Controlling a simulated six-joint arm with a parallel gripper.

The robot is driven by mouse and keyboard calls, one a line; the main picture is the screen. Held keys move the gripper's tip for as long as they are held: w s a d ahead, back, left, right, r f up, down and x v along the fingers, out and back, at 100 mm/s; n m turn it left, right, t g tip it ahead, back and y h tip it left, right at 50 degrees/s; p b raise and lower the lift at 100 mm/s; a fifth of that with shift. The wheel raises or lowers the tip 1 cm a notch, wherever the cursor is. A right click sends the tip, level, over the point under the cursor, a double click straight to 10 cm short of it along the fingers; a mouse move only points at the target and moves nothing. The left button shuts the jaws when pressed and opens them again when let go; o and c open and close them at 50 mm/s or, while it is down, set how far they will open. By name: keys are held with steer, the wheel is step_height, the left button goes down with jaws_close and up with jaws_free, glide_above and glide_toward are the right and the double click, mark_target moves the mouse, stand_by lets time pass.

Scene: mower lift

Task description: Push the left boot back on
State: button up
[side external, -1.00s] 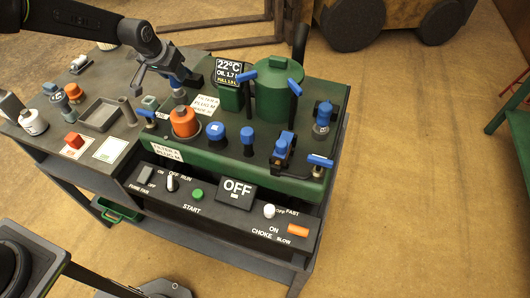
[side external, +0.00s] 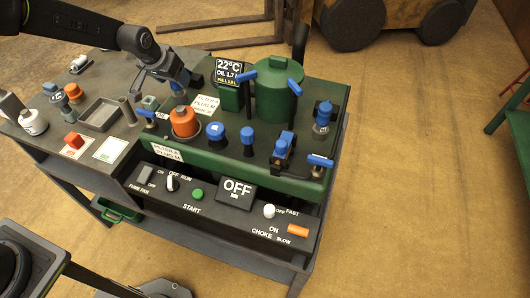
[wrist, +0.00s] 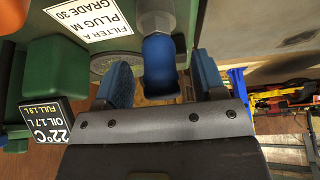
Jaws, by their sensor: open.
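My gripper (side external: 166,80) is open at the back left of the green machine, around a blue boot (side external: 178,87). In the wrist view the two blue-padded fingers of my gripper (wrist: 162,68) stand on either side of the blue boot (wrist: 159,58), with a gap on both sides. The boot is in line with a pale grey plug part beyond it. I cannot tell whether the boot is fully seated on it. In the side view the fingers partly hide the boot, behind the orange filter (side external: 184,121).
Blue caps (side external: 215,131) and blue-handled levers (side external: 283,145) stand along the machine's front. A green tank (side external: 277,92) and a display (side external: 229,72) stand right of my gripper. A grey tray (side external: 99,113) and an upright post (side external: 128,110) lie left. The black control panel (side external: 220,195) runs along the front.

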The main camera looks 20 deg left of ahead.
steer(key=shift+r, duration=0.1)
steer(key=shift+r, duration=3.45)
steer(key=shift+s+r, duration=0.2)
steer(key=shift+r, duration=0.15)
steer(key=s+r, duration=0.6)
steer(key=s, duration=0.3)
steer(key=s+r, duration=0.6)
steer(key=s, duration=0.2)
steer(key=s+f, duration=0.1)
steer(key=s, duration=1.7)
steer(key=shift+s+d+f, duration=0.2)
steer(key=shift+s, duration=0.1)
